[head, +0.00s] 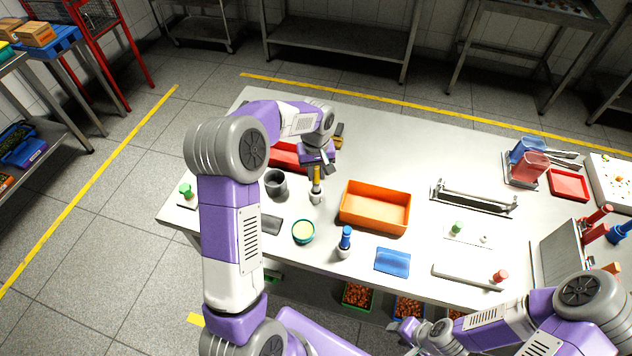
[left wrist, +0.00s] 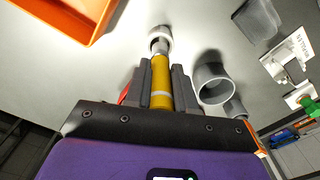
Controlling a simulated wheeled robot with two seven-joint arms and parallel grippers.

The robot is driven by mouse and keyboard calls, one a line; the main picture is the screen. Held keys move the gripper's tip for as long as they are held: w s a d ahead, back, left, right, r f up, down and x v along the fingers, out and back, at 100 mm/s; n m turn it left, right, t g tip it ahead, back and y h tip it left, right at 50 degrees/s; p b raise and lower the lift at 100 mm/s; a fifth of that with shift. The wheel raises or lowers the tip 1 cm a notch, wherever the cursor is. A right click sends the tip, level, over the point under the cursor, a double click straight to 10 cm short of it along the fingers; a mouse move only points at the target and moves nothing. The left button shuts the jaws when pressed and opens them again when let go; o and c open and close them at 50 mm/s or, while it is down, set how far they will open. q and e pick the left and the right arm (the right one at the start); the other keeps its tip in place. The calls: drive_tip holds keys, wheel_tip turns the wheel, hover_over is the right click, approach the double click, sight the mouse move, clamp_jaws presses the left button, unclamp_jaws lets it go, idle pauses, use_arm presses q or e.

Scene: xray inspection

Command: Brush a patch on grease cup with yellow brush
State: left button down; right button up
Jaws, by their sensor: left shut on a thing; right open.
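The yellow brush (head: 316,181) stands about upright under my left gripper (head: 318,168), with its lower end in a small pale holder (head: 316,197) on the table. In the left wrist view, my left gripper (left wrist: 160,88) is shut on the yellow handle (left wrist: 160,68), and the pale holder (left wrist: 160,38) is at its far end. The brush's bristles are hidden. The grease cup (head: 303,238), teal with pale yellow content, stands apart in front of the holder. My right gripper (head: 408,330) is open and empty near the lower edge, off the table's front.
A grey cup (head: 276,188) stands left of the yellow brush. A blue brush (head: 346,233) stands in its holder near the front edge. An orange tray (head: 375,221) is to the right, with a blue cloth (head: 393,262) in front. A red tray (head: 285,160) lies behind my left arm.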

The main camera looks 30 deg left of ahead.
sight(316, 180)
use_arm(q)
wheel_tip(316, 180, down, 4)
drive_tip(key=shift+f, duration=0.1)
drive_tip(key=shift+f, duration=0.1)
drive_tip(key=c, duration=0.9)
unclamp_jaws()
drive_tip(key=shift+c, duration=0.2)
drive_tip(key=r, duration=0.7)
drive_tip(key=shift+w+a+r, duration=0.2)
drive_tip(key=shift+w+r, duration=0.1)
drive_tip(key=shift+r, duration=0.05)
drive_tip(key=shift+p, duration=0.3)
